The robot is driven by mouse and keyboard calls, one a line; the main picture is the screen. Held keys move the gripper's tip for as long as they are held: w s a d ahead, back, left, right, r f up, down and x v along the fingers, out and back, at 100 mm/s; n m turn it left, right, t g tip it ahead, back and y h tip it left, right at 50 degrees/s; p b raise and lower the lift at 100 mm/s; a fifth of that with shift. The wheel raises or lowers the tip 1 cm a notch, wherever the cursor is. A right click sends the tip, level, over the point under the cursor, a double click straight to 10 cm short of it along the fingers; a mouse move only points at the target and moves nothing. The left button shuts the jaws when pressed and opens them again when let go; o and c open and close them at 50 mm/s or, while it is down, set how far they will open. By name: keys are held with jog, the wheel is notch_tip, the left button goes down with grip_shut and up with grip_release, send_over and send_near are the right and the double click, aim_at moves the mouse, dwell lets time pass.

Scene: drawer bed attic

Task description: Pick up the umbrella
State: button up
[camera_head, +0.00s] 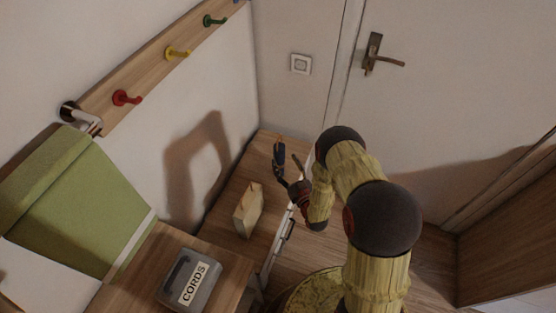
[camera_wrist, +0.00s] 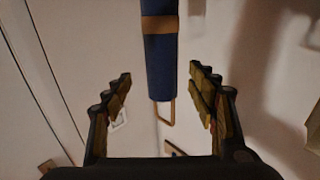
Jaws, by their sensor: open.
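The umbrella (camera_wrist: 160,60) is dark blue and folded, with a brown band and a thin wooden-coloured loop at its lower end in the wrist view. Its top runs out of that view. In the head view the umbrella (camera_head: 279,154) is a small blue shape above the far end of the wooden cabinet top. My gripper (camera_wrist: 159,74) is open, with one finger on each side of the umbrella in the picture and visible gaps on both sides. In the head view my gripper (camera_head: 288,168) is right by the umbrella; its exact depth relative to it is unclear.
A beige paper bag (camera_head: 247,212) stands on the wooden cabinet top (camera_head: 222,212). A grey box labelled CORDS (camera_head: 190,281) and a green box (camera_head: 80,205) are nearer. A rail with coloured hooks (camera_head: 150,65) is on the left wall. A door (camera_head: 450,95) is behind my arm.

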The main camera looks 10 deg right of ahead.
aim_at(282, 157)
jog(key=w+b, duration=0.1)
jog(key=w, duration=0.1)
jog(key=w+a+b, duration=0.1)
jog(key=w, duration=0.1)
jog(key=shift+w, duration=0.2)
jog(key=shift+w+a+r, duration=0.1)
jog(key=shift+w, duration=0.55)
jog(key=c, duration=0.3)
jog(key=c, duration=1.1)
grip_shut()
